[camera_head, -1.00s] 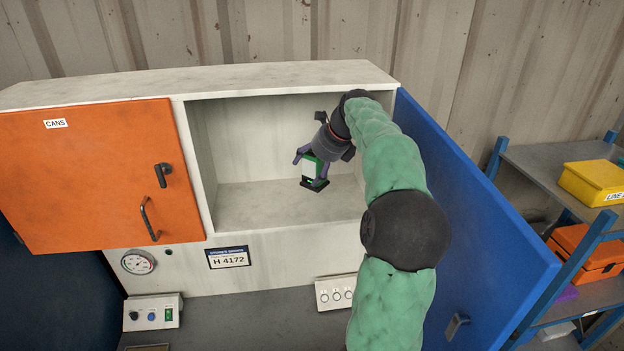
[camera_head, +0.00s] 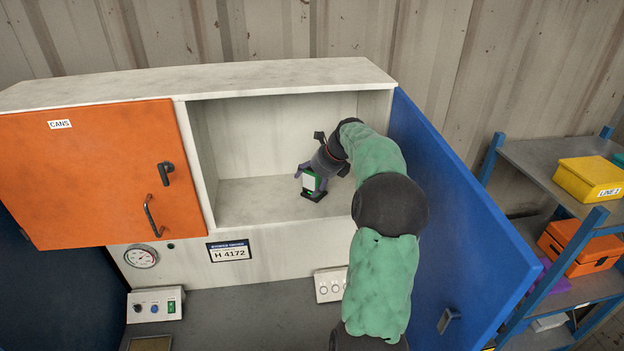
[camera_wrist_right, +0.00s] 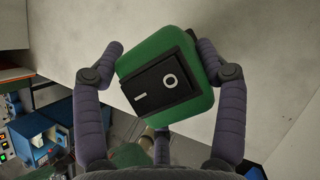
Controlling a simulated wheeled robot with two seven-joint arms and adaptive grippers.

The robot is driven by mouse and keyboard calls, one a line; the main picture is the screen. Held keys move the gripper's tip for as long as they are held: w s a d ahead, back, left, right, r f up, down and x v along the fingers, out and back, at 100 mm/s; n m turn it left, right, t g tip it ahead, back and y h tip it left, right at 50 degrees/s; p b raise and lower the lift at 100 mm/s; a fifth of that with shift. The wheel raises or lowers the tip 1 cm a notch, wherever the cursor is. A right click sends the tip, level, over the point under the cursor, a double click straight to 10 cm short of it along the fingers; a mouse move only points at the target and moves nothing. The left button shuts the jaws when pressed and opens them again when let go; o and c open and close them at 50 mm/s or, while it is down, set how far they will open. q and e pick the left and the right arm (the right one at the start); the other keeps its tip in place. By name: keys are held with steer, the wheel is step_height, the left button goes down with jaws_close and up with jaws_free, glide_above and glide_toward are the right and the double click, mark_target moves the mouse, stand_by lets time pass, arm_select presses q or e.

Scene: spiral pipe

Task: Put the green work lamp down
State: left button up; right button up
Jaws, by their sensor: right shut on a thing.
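The green work lamp (camera_head: 310,182) has a pale front panel and a dark base. It is inside the open right compartment (camera_head: 262,205) of the cabinet, at or just above the compartment floor; I cannot tell whether it touches. My right gripper (camera_head: 312,174) is shut on the lamp from above. My left gripper is not in view.
An orange door (camera_head: 90,175) marked CANS is shut on the left. A blue door (camera_head: 450,210) stands open on the right, beside my right arm. The compartment floor left of the lamp is clear. A shelf with a yellow box (camera_head: 590,180) stands at the far right.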

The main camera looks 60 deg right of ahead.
steer(key=shift+f, duration=0.1)
steer(key=o, duration=1.4)
steer(key=shift+s+r, duration=0.2)
steer(key=shift+r, duration=0.2)
steer(key=b+v, duration=0.1)
steer(key=v, duration=0.5)
steer(key=shift+s+r+b, duration=0.2)
steer(key=shift+r+b, duration=0.1)
steer(key=shift+r, duration=0.05)
